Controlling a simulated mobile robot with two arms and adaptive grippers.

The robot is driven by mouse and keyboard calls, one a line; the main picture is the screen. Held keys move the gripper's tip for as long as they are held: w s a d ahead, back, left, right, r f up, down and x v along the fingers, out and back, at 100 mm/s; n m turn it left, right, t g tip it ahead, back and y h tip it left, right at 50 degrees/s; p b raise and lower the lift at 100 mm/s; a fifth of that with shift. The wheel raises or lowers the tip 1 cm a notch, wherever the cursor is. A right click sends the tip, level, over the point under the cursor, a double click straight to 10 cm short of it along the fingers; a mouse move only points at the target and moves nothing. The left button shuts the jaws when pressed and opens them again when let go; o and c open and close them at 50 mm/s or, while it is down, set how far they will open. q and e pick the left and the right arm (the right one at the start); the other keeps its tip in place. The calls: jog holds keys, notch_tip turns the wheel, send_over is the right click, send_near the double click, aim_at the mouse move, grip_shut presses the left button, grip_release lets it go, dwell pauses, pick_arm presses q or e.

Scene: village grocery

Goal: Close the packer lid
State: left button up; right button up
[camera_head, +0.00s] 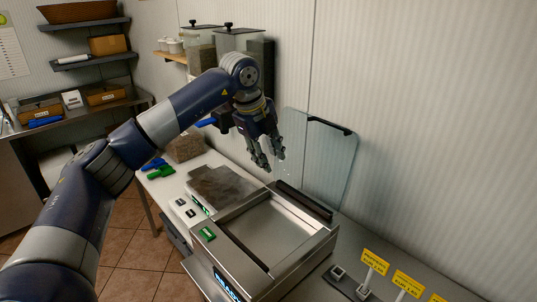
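The packer (318,246) is a steel box with a shallow open chamber and dark bars at two sides, on the counter at lower centre. Its clear glass lid (333,168) stands raised at the back, near the wall, with a dark handle strip (330,126) along its top edge. My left gripper (272,163) hangs fingers down in front of the lid's left part, above the packer's back left corner. Its fingertips look a little apart with nothing between them. Whether it touches the lid cannot be told. My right gripper is not in view.
A scale-like device with a steel plate (215,187) stands left of the packer. Yellow price signs (375,262) stand at lower right. Clear dispensers (238,42) and a wall shelf are behind my arm. A side counter with baskets (105,94) is at far left.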

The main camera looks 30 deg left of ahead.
pick_arm(q)
jog(key=v, duration=1.2)
grip_shut()
jog(key=shift+f, duration=0.1)
